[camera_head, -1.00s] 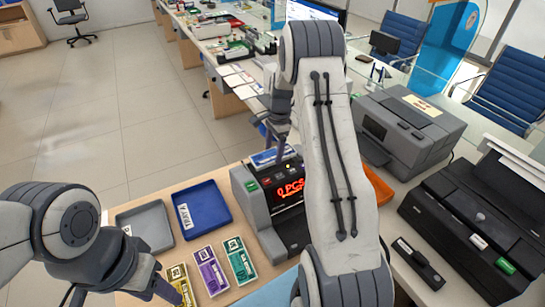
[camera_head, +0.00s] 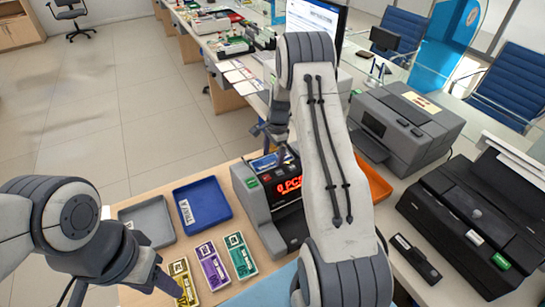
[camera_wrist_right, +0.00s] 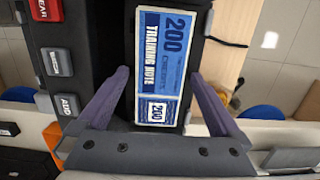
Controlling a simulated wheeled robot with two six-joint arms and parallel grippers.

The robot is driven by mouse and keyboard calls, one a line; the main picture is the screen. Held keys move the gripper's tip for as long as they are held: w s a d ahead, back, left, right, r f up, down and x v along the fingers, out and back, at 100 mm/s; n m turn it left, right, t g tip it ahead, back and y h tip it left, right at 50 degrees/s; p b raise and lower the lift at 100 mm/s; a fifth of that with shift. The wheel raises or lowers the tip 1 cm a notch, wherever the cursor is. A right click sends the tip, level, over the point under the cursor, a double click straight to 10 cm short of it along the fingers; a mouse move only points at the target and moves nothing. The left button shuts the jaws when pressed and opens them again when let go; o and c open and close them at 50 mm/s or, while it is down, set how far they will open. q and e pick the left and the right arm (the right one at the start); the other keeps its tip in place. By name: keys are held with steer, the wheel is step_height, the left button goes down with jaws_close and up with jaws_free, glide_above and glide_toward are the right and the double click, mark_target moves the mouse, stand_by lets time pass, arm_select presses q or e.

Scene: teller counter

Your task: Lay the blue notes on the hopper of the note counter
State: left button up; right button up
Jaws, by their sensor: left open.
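The blue notes (camera_head: 266,162) lie on the top hopper of the note counter (camera_head: 250,196), partly hidden behind my right arm. The right wrist view shows the blue notes (camera_wrist_right: 162,62) flat, printed 200 TRAINING NOTE. My right gripper (camera_wrist_right: 160,76) is open above them, with one finger on each side and visible gaps between fingers and notes. In the head view my right gripper (camera_head: 272,134) is over the back of the counter. My left gripper (camera_head: 172,286) is open, low at the left, beside the yellow notes (camera_head: 182,280).
A grey printer (camera_head: 407,125), an orange tray (camera_head: 374,180) and a black machine (camera_head: 470,225) are at the right.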

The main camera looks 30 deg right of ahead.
mark_target(276, 158)
steer(key=shift+r, duration=0.5)
step_height(276, 158, up, 10)
steer(key=d+b, duration=0.1)
steer(key=b, duration=0.1)
steer(key=s+a+r+n, duration=0.3)
steer(key=a+r+n, duration=0.15)
steer(key=a, duration=0.55)
steer(key=s+a+r+n, duration=0.3)
steer(key=s+a+n, duration=0.15)
steer(key=a, duration=0.65)
steer(key=s+a+n, duration=0.5)
steer(key=s+n, duration=0.3)
steer(key=s, duration=0.4)
steer(key=s+a+n, duration=0.6)
steer(key=s+n, duration=0.3)
steer(key=s, duration=0.3)
steer(key=shift+s+f, duration=0.15)
steer(key=shift+s, duration=0.05)
